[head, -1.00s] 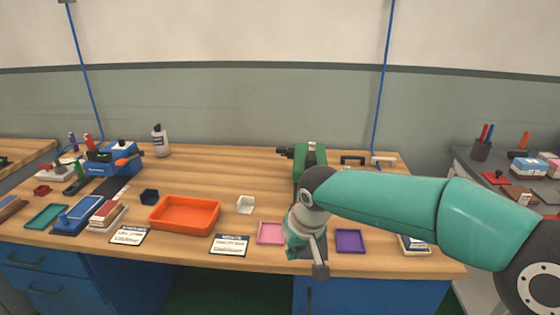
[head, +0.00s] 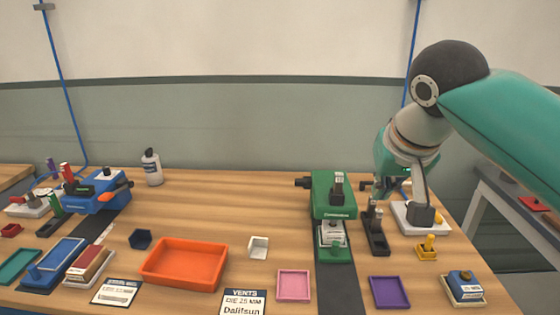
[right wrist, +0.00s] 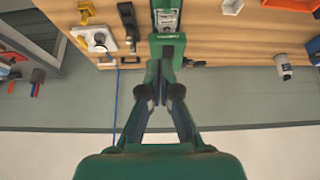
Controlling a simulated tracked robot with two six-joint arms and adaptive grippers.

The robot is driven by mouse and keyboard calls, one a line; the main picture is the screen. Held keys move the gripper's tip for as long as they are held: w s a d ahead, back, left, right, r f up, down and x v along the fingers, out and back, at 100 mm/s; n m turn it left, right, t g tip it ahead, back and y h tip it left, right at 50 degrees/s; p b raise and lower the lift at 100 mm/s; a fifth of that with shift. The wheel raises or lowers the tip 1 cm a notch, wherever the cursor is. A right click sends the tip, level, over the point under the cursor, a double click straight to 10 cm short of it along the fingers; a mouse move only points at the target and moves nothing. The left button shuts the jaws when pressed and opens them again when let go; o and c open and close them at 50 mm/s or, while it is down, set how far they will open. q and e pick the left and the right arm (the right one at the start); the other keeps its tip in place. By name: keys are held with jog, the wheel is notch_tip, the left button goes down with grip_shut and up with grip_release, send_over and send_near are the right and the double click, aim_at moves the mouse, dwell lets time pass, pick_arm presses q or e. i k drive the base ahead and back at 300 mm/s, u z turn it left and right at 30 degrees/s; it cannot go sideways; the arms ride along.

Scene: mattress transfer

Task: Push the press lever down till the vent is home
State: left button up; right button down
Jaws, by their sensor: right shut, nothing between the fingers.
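The green press (head: 333,200) stands on the dark strip right of the table's middle. A black handle (head: 303,183) sticks out from its left side, and a dark grey block (head: 338,187) stands on its top. A pale piece (head: 332,235) sits in the front of the press; I cannot tell how deep the vent is seated. My right gripper (head: 372,188) is shut and empty, just right of the press in the head view. In the right wrist view its shut fingers (right wrist: 157,82) point towards the green press body (right wrist: 167,42). My left gripper is out of view.
A black stand (head: 376,235) and a white-based fixture (head: 420,218) are close to the right of the press. Pink (head: 293,285) and purple (head: 389,292) trays lie in front. An orange tray (head: 185,264) and a blue press (head: 97,190) are to the left.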

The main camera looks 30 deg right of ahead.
aim_at(299, 182)
jog(key=i, duration=0.85)
jog(key=z, duration=0.05)
